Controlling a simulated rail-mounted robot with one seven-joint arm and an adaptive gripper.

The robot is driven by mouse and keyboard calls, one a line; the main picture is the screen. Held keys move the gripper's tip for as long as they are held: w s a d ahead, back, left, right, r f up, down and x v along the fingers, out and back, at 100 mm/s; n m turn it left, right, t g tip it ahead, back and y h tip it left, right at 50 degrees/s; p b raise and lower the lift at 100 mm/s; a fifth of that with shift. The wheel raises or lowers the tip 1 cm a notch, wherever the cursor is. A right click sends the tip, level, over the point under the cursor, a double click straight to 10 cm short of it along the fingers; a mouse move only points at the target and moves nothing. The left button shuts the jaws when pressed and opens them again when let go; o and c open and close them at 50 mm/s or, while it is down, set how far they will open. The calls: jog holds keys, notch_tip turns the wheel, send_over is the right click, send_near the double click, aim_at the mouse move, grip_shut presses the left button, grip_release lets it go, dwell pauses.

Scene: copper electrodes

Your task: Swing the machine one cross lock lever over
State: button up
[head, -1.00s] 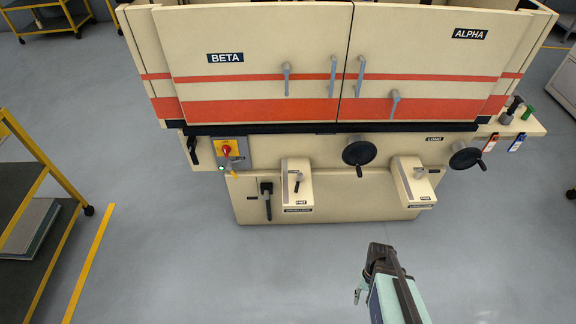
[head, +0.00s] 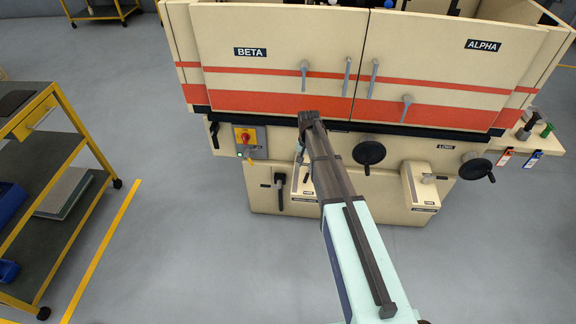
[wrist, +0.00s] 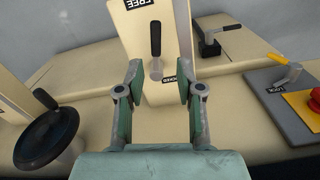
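The cross lock lever (wrist: 156,40) shows in the wrist view as a black grip on a grey pivot, on a cream box (wrist: 149,95). Its grip points to the top of the picture, toward a FREE label (wrist: 140,3). A second label, partly hidden by a finger and seemingly reading LOCKED, sits near the pivot. My gripper (wrist: 159,74) is open, its fingers apart on either side of the box face below the lever grip, with nothing between them. In the head view my arm covers most of this box (head: 303,190) and the lever.
A black handwheel (wrist: 48,138) is at left in the wrist view. Another black lever (wrist: 207,42) and a red and yellow switch (wrist: 314,98) are at right. In the head view, a second cream box (head: 420,188) is at right and a yellow-framed cart (head: 75,135) at left.

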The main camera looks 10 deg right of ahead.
aim_at(306, 177)
jog(key=shift+s+d, duration=0.1)
jog(key=shift+s, duration=0.05)
jog(key=shift+d+f, duration=0.15)
jog(key=shift+f, duration=0.3)
jog(key=shift+f+b, duration=1.9)
jog(key=shift+f, duration=1.8)
jog(key=shift+f, duration=0.3)
grip_shut()
